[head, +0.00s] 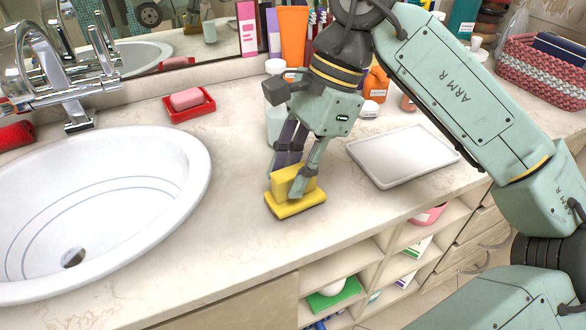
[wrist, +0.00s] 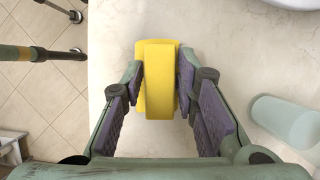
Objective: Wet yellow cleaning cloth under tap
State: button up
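The yellow cleaning cloth (head: 298,205) is folded, with a raised part on a wider flat base, and rests on the counter right of the sink. It also shows in the wrist view (wrist: 160,80). My gripper (head: 292,185) points down over it. The chrome tap (head: 65,80) stands behind the white oval sink (head: 150,190), well left of the cloth. No water shows running from it.
A red soap dish (head: 188,104) with pink soap (head: 186,98) sits behind the sink. A white tray (head: 402,157) lies right of my gripper. A pale cup (wrist: 285,118) stands close to it. Bottles and an orange tube (head: 293,38) line the back. Counter between cloth and sink is clear.

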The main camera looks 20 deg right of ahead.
jog(key=shift+o, duration=1.2)
jog(key=shift+r, duration=0.1)
jog(key=shift+d, duration=0.1)
jog(key=v, duration=1)
jog(key=shift+r, duration=0.25)
jog(key=shift+w, duration=0.15)
